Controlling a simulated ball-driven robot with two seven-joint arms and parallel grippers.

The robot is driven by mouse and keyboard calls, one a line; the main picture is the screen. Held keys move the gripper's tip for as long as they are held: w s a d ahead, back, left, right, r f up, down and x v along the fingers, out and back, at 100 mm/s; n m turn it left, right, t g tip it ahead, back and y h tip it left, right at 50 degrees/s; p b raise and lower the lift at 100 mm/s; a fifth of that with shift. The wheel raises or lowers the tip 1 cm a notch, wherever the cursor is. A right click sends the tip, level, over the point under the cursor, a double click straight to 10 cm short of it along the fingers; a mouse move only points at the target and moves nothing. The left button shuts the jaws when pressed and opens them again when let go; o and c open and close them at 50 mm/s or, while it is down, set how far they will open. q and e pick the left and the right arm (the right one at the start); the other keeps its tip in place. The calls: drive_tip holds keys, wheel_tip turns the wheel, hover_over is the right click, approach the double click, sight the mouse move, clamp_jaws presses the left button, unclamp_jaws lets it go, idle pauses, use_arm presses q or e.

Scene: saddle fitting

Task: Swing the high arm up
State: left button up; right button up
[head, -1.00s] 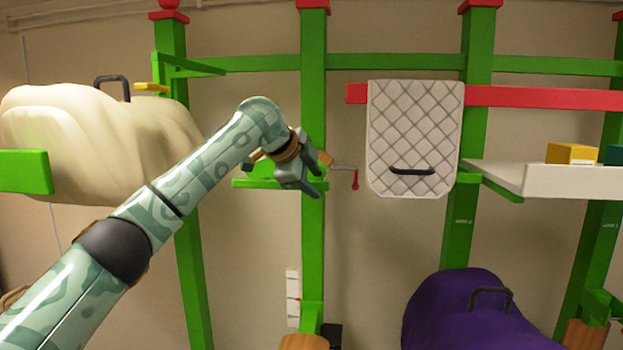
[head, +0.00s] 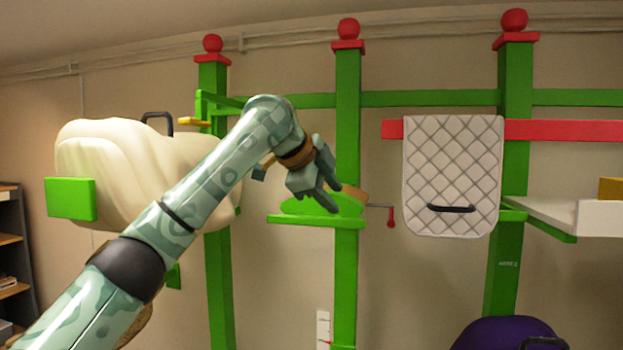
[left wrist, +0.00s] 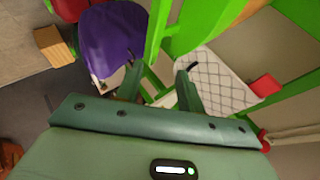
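I cannot tell for certain which part is the high arm. A green arm (head: 222,101) sticks out near the top of the left post, above the cream bulky form (head: 110,165). A green shelf-like piece (head: 310,221) with a rounded green part sits on the middle post (head: 346,120). A thin rod with a red handle (head: 391,217) extends to its right. My left gripper (head: 330,192) is in front of this piece; contact cannot be told. In the left wrist view its fingers (left wrist: 160,88) are apart with nothing between them. My right gripper is not in view.
A white quilted pad (head: 450,170) with a black handle hangs over a red bar (head: 565,130) to the right. A white shelf (head: 600,217) is at the far right. A purple form (head: 490,335) is below. A green block (head: 70,199) is before the cream form.

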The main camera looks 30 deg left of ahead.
use_arm(q)
drive_tip(key=b+v, duration=0.1)
drive_tip(key=v, duration=0.7)
drive_tip(key=shift+s+r, duration=0.15)
drive_tip(key=shift+s, duration=0.15)
